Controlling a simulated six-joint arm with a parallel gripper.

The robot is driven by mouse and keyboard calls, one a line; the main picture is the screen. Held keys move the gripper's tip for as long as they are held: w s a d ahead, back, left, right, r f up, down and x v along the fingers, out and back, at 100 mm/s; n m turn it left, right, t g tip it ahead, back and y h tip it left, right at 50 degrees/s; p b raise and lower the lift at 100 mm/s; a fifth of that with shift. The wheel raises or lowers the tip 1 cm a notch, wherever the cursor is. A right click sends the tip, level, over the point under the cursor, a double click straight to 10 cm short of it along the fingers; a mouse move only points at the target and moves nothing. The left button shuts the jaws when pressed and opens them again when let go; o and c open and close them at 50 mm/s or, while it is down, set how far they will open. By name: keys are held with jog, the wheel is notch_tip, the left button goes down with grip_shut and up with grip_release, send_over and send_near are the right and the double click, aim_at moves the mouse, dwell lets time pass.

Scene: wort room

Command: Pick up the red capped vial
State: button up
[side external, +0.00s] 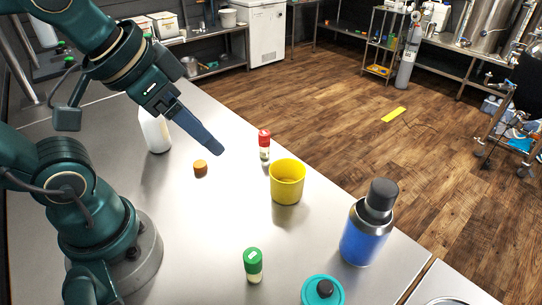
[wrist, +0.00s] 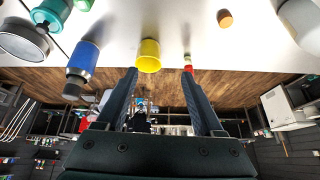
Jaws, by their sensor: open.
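The red capped vial (side external: 264,144) stands upright on the grey table, behind and slightly left of a yellow cup (side external: 287,184), in the side view. It has a clear body with pale contents. My gripper (side external: 216,148) is above the table, left of the vial and apart from it, its fingers pointing down and right. In the wrist view, which looks upside down, my gripper (wrist: 159,73) has its two fingers spread with nothing between them. The vial (wrist: 188,63) shows there just beyond the right fingertip, which partly overlaps its red cap.
A blue bottle (side external: 368,225), a green capped vial (side external: 253,266) and a teal lidded item (side external: 323,291) stand nearer the camera. An orange-brown cap (side external: 200,168) and a white bottle (side external: 156,134) are on the left. The table's edge runs close behind the vial.

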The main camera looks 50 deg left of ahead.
jog(key=w+a+r+g, duration=0.1)
jog(key=w+a+r, duration=0.15)
jog(key=w, duration=0.55)
jog(key=g, duration=0.3)
send_over(264, 145)
jog(key=d, duration=0.1)
notch_tip(264, 145, down, 8)
jog(key=f, duration=0.2)
jog(key=a+f+g, duration=0.1)
jog(key=f, duration=0.2)
jog(key=a+f+g, duration=0.1)
jog(key=f, duration=0.1)
jog(key=shift+w+f, duration=0.15)
jog(key=shift+w, duration=0.25)
jog(key=shift+f, duration=2.35)
grip_shut()
